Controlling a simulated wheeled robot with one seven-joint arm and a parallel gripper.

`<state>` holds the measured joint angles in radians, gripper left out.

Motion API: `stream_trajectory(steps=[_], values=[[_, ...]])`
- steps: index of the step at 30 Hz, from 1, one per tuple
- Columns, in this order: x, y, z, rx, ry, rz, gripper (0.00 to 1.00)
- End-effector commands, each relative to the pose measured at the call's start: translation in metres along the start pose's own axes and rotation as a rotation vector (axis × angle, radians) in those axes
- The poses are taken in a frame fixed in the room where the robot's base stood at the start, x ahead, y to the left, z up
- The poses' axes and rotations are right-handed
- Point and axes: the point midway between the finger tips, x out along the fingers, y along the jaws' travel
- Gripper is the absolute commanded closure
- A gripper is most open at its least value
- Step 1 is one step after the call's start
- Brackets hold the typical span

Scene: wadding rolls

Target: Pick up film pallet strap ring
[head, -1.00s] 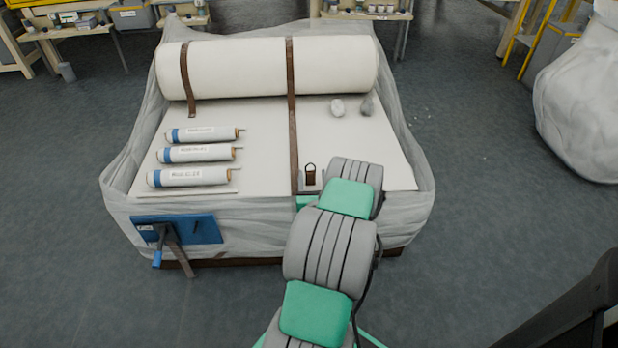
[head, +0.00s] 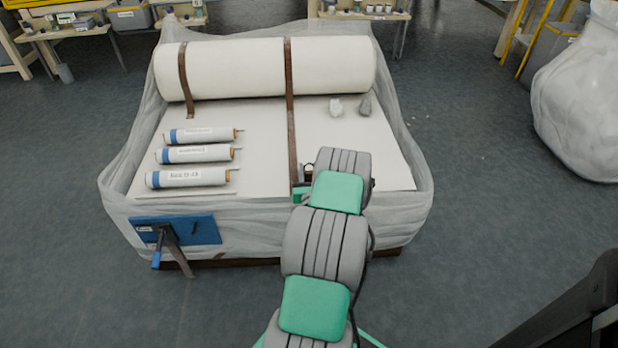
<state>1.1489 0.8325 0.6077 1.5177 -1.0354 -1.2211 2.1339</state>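The film-wrapped pallet (head: 375,215) stands ahead in the head view, with a brown strap (head: 291,110) running over its white top. The ring, a small brown tab with a dark loop beside the strap in the earlier frame, is now mostly hidden behind my arm. Only a small dark brown bit (head: 309,168) shows at the arm's left edge. My arm reaches over the pallet's front edge to this spot. My gripper's fingers are hidden behind the arm links, so their opening and any contact cannot be seen.
A large white roll (head: 240,68) lies across the pallet's back. Three labelled small rolls (head: 194,154) lie at left. Two small lumps, one white (head: 336,107) and one grey (head: 365,105), sit at right. A blue panel with a handle (head: 205,229) is at the front left.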

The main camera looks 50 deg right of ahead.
Motion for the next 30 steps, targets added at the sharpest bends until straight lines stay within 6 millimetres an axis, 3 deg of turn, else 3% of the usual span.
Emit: stream_trajectory(steps=[6,20,26,30], values=[[0.0,0.0,0.001,0.0,-0.001,0.0,1.0],[0.0,0.0,0.006,0.0,-0.002,0.0,1.0],[0.001,0.0,0.036,-0.001,-0.002,0.0,1.0],[-0.023,-0.002,0.064,0.002,-0.001,-0.004,1.0]])
